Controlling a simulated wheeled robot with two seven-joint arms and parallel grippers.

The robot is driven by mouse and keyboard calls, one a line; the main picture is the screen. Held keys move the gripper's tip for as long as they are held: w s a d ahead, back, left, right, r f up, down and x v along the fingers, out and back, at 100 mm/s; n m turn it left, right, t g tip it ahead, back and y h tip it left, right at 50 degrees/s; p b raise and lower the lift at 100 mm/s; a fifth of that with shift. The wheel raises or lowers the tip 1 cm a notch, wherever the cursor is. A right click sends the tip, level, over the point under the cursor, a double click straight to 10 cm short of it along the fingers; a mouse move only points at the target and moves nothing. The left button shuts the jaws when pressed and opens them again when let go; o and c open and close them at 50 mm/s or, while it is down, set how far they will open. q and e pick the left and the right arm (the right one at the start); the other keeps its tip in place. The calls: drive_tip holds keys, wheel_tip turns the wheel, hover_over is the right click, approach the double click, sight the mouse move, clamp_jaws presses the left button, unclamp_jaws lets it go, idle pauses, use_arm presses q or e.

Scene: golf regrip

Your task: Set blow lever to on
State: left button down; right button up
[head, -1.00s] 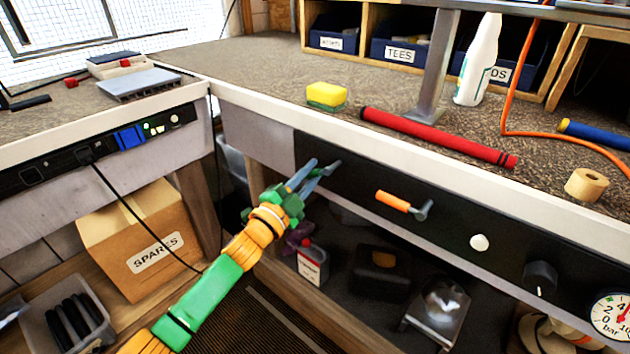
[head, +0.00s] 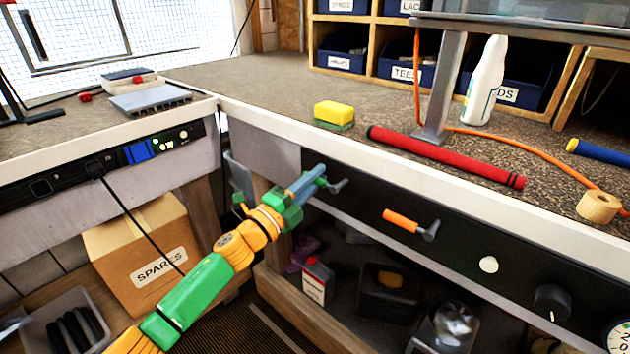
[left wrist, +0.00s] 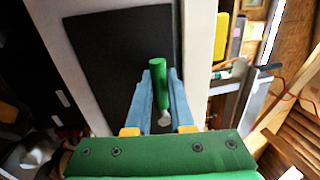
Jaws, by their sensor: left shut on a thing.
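A lever with a green handle (left wrist: 158,72) and a grey pivot (left wrist: 165,118) sits on the black panel; I cannot read any label on it. My left gripper (left wrist: 160,78) has its two blue fingers on either side of the green handle and is shut on it. In the head view the left gripper (head: 318,174) is at the panel's left end and its fingers hide most of this handle. A second lever, with an orange handle (head: 400,220), is on the panel to the right, clear of the gripper. My right gripper is not in view.
The black panel (head: 455,245) also carries a white button (head: 488,264), a black knob (head: 551,302) and a gauge (head: 620,338). A yellow sponge (head: 334,112) and red tube (head: 445,157) lie on the bench above. A bottle (head: 318,280) stands on the shelf below.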

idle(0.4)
use_arm(q)
drive_tip(key=c, duration=0.8)
unclamp_jaws()
